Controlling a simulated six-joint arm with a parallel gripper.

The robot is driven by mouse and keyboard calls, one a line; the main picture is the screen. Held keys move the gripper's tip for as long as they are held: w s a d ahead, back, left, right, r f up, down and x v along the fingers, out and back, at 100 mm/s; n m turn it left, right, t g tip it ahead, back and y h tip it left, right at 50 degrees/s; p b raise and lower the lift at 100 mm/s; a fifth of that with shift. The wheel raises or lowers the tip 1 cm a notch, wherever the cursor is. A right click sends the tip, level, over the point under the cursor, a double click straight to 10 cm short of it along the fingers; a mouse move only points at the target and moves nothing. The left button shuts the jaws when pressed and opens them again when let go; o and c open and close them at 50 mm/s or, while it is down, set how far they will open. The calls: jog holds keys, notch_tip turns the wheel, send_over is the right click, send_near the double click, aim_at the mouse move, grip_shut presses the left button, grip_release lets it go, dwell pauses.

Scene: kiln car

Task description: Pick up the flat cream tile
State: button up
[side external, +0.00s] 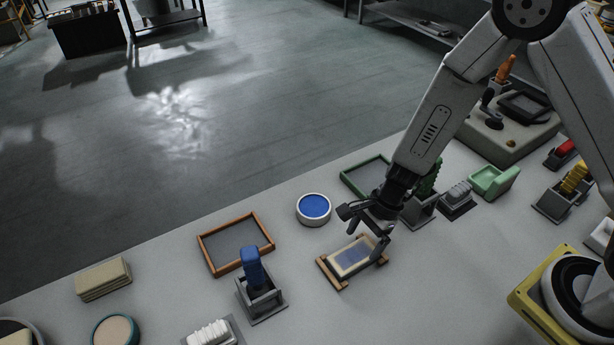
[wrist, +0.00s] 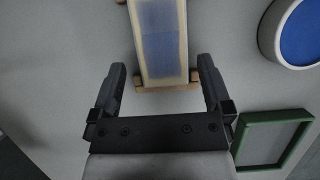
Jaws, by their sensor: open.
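The flat cream tile (side external: 350,258) has a blue patch in its middle. It lies flat on a small wooden rack (side external: 326,272) on the pale grey table. In the wrist view the tile (wrist: 161,35) points toward me from the top centre, its near end lying between the lines of my fingers. My gripper (side external: 364,230) is open and empty, just above the tile's far right part in the side view. In the wrist view the fingers of my gripper (wrist: 162,70) are spread wider than the tile, with a gap on each side.
A white round dish with blue inside (side external: 314,208) and a green-framed tray (side external: 366,180) stand behind the rack. An orange-framed tray (side external: 236,245) and a grey holder with a blue item (side external: 262,300) stand left. Cream slabs (side external: 103,279) lie farther left.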

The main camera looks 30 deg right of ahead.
aim_at(354, 255)
jog(key=shift+x, duration=2.4)
jog(key=shift+c, duration=0.2)
grip_shut()
jog(key=shift+r, duration=0.1)
notch_tip(354, 255, up, 10)
